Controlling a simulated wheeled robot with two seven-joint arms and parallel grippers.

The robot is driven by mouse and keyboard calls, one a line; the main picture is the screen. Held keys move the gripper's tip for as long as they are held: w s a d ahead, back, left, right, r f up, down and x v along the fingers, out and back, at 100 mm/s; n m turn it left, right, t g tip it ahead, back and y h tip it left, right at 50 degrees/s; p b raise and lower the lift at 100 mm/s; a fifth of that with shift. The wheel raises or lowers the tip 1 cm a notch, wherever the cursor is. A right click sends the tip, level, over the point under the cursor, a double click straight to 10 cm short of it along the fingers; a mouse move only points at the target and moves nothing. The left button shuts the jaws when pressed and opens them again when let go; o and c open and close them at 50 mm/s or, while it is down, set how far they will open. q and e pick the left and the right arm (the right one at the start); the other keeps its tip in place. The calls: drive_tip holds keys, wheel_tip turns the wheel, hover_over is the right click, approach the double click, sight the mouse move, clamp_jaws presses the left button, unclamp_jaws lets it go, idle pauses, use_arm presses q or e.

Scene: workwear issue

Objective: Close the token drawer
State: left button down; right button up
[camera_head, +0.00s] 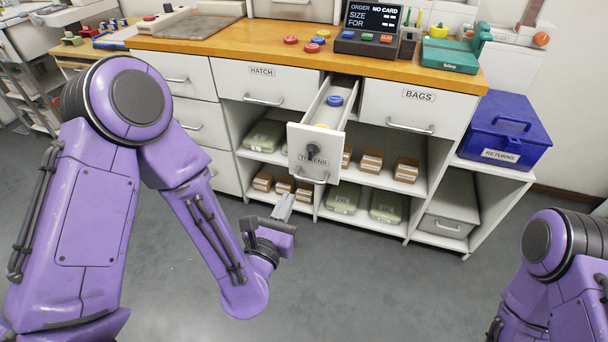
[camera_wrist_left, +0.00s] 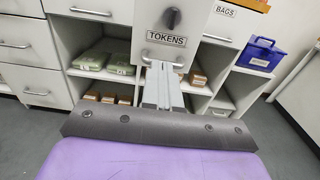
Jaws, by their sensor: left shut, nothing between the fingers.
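The token drawer (camera_head: 316,145) is pulled well out of the counter, between the hatch drawer and the bags drawer. Its white front carries a dark knob, a TOKENS label and a bar handle. A blue token (camera_head: 335,100) and part of a yellow one show inside it. My left gripper (camera_head: 285,205) is shut and empty, low and a little left of the drawer front. In the left wrist view, the gripper fingers (camera_wrist_left: 163,85) point at the drawer front (camera_wrist_left: 172,40) and overlap its handle in the picture; I cannot tell whether they touch. My right gripper is out of view.
The hatch drawer (camera_head: 262,88) and bags drawer (camera_head: 412,108) are shut. Shelves below hold green packs and brown boxes. A blue returns box (camera_head: 505,132) stands at the right. Several tokens and a display (camera_head: 370,30) are on the wooden counter (camera_head: 240,42). The floor in front is clear.

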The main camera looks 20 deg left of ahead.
use_arm(q)
drive_tip(key=p, duration=0.2)
approach(303, 165)
drive_tip(key=w+d+r, duration=0.1)
drive_tip(key=w+r, duration=0.2)
drive_tip(key=w, duration=0.3)
drive_tip(key=shift+w+d, duration=0.2)
drive_tip(key=shift+w, duration=0.25)
